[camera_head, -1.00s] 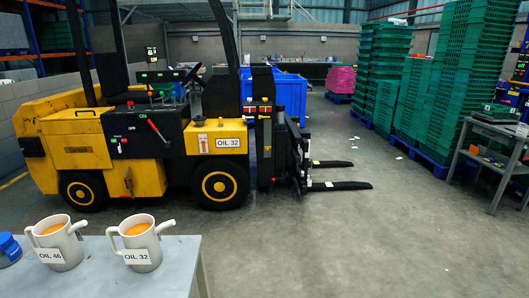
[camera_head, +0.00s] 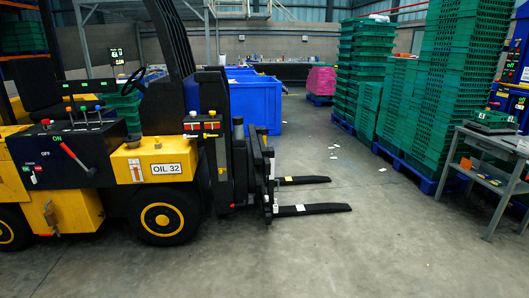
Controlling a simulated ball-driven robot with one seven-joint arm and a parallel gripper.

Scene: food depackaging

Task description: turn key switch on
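The yellow and black forklift (camera_head: 90,185) stands at the left, its cab partly cut off by the picture edge. Its black side panel (camera_head: 88,178) carries a green ON label (camera_head: 57,137), a white OFF label (camera_head: 45,154) and a slanted red-handled lever (camera_head: 75,157). A small red and white control (camera_head: 33,173) sits low on the panel, left of the lever; it is too small to tell whether it is the key switch or how it is set. My gripper is not in view.
The forks (camera_head: 310,209) reach right, low over the floor. Blue bins (camera_head: 255,103) stand behind the forklift. Tall stacks of green crates (camera_head: 455,90) and a grey workbench (camera_head: 482,165) line the right. The floor (camera_head: 330,255) in front is clear.

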